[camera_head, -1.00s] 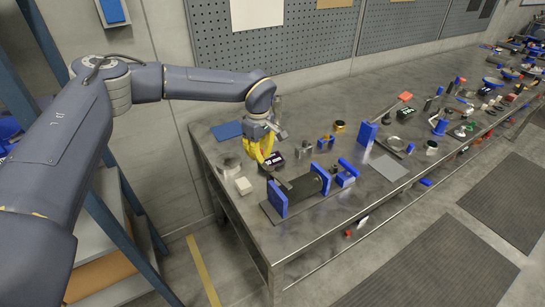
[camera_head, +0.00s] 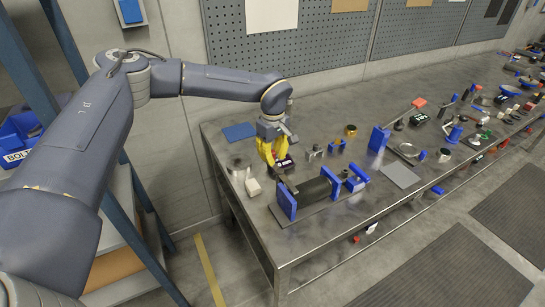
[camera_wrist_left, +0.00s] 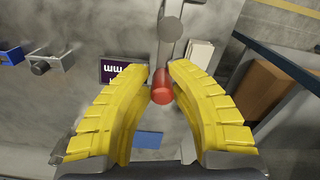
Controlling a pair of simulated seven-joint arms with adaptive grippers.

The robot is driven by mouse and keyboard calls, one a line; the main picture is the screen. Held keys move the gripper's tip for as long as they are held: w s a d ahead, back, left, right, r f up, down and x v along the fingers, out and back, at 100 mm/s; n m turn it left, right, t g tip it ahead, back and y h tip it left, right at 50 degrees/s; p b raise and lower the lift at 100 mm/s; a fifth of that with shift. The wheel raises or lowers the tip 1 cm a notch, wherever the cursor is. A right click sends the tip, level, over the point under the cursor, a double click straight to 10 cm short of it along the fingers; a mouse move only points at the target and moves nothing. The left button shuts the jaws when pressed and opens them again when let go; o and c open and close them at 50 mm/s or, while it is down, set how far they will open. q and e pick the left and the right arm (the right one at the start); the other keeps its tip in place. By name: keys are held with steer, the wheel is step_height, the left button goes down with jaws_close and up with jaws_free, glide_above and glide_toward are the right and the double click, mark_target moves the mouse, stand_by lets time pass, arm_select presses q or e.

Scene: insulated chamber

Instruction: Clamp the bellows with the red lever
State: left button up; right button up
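The bellows fixture stands at the near left end of the metal bench, with a dark bellows body (camera_head: 314,192) between blue upright plates (camera_head: 285,201). My left gripper (camera_head: 275,163) is above the bench just behind the fixture's left end, pointing down. In the left wrist view, its yellow fingers (camera_wrist_left: 160,85) are spread apart. The round red end of the lever (camera_wrist_left: 162,93) shows between the fingertips, with a gap visible at least on the left. The grey lever bar (camera_wrist_left: 170,45) runs up from it. The red end is hard to make out in the head view. My right gripper is out of view.
A small dark display (camera_wrist_left: 122,71) lies close to the fingers. Several blue fixtures and small parts fill the bench to the right. A blue shelf frame (camera_head: 130,200) stands left.

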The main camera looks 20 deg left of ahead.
arm_select(q)
steer(key=o, duration=0.6)
steer(key=shift+a+f, duration=0.1)
steer(key=shift+c, duration=0.2)
step_height(320, 180, up, 12)
steer(key=shift+r, duration=0.1)
stand_by(0.5)
